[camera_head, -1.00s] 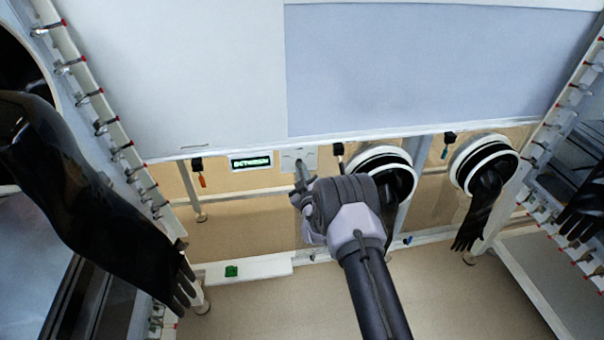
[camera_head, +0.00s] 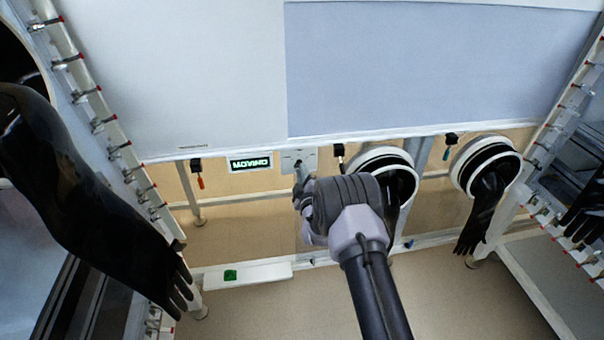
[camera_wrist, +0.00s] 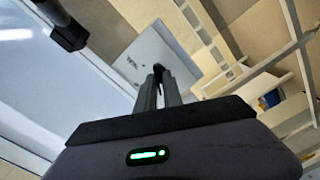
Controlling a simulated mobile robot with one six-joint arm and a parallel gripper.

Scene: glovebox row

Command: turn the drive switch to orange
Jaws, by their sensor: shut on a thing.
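The drive switch's light grey plate (camera_head: 299,160) sits under the big white panel, just right of a small lit display (camera_head: 250,163) that reads "MOVING". My gripper (camera_head: 301,172) reaches up to this plate and is shut on the switch knob. In the wrist view the two dark fingers (camera_wrist: 158,72) are close together against the plate (camera_wrist: 152,58). The fingers hide the knob, so I cannot tell which way it points. Small dark marks show on the plate, too small to read. I can make out no orange mark on it.
A black valve with an orange handle (camera_head: 200,182) hangs left of the display. Right of my gripper are two round white ports (camera_head: 487,143) with black gloves. A large black glove (camera_head: 75,200) hangs at left. A green piece (camera_head: 230,275) lies on a white ledge.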

